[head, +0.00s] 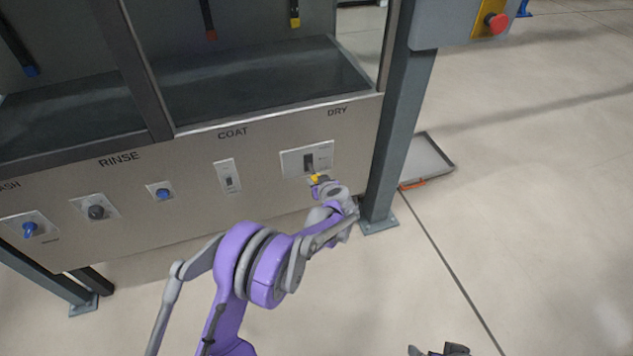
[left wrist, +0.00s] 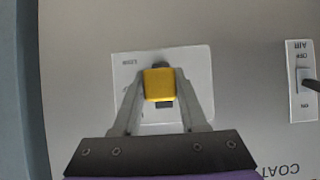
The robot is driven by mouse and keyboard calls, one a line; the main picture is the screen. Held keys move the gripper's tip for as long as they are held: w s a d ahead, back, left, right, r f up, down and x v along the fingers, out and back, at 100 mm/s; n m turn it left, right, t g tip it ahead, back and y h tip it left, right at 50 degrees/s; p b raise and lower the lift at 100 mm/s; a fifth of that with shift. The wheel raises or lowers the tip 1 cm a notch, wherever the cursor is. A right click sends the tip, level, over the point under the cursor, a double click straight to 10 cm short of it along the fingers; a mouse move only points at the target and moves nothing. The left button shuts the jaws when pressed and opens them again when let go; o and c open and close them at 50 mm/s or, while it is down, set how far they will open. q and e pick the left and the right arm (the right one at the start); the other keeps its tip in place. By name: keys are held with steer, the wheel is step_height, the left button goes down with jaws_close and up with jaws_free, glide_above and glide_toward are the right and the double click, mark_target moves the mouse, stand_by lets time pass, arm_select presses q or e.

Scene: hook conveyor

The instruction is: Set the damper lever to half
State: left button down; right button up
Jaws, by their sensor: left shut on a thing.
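The damper lever has a yellow knob (head: 315,178) and sits on a white plate (head: 291,164) under the word DRY, at the right end of the steel panel. In the left wrist view the yellow knob (left wrist: 159,84) is between the fingers of my left gripper (left wrist: 160,92), which is shut on it. The left gripper (head: 322,184) reaches the lever from below in the head view. The plate's scale marks are mostly hidden or too small to read. A dark part at the bottom edge of the head view (head: 440,350) looks like my right gripper, mostly cut off.
A COAT switch (head: 228,176) is left of the lever, and blue and black knobs (head: 96,212) are farther left. A grey post (head: 392,130) stands close right of the lever. A tray (head: 428,160) lies on the floor beyond it. Open floor is at right.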

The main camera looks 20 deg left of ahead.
arm_select(q)
steer(key=shift+c, duration=2.2)
jaws_free()
steer(key=p+v, duration=0.1)
steer(key=v, duration=0.9)
steer(key=shift+s+d+r+p, duration=0.2)
steer(key=shift+s+r+p, duration=0.05)
steer(key=shift+s+p, duration=0.05)
